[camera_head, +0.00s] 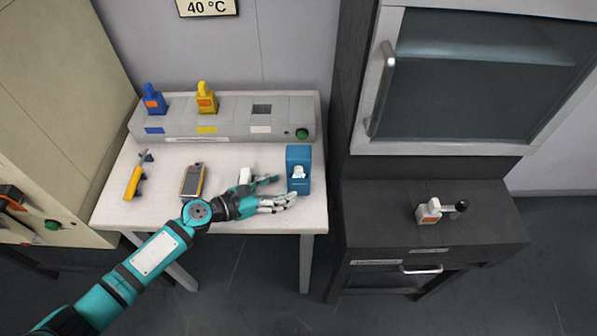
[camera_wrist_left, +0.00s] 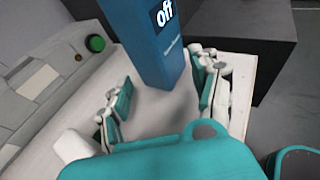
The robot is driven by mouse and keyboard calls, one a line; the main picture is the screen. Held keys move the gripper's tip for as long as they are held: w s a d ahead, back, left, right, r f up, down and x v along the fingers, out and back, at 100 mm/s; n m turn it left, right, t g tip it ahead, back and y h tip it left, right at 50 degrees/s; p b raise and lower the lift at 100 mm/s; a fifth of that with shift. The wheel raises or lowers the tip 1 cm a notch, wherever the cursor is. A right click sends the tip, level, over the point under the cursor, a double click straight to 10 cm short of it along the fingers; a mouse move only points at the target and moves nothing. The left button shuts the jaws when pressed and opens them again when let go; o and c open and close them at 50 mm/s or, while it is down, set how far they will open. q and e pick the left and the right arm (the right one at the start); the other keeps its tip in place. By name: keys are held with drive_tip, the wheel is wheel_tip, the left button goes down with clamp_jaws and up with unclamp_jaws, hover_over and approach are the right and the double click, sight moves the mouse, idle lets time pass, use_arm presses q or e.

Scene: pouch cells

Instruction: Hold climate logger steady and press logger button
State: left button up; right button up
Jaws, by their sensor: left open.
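The climate logger appears to be the upright blue box (camera_head: 305,152) at the right end of the white table; its display reads "off" in the left wrist view (camera_wrist_left: 150,55). My left gripper (camera_head: 284,188) is open at the logger's front left. In the left wrist view the fingers (camera_wrist_left: 165,100) spread to either side, with the logger's lower part between and just beyond them. The right fingers look very close to the logger; I cannot tell whether they touch. I cannot make out a button on the logger.
A yellow-grey handheld device (camera_head: 192,181) and a yellow tool (camera_head: 134,181) lie left. A white bottle (camera_head: 428,212) stands on the dark cabinet.

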sight(295, 183)
use_arm(q)
drive_tip(key=shift+b+x, duration=0.3)
drive_tip(key=shift+x, duration=2.4)
drive_tip(key=shift+c, duration=0.3)
clamp_jaws()
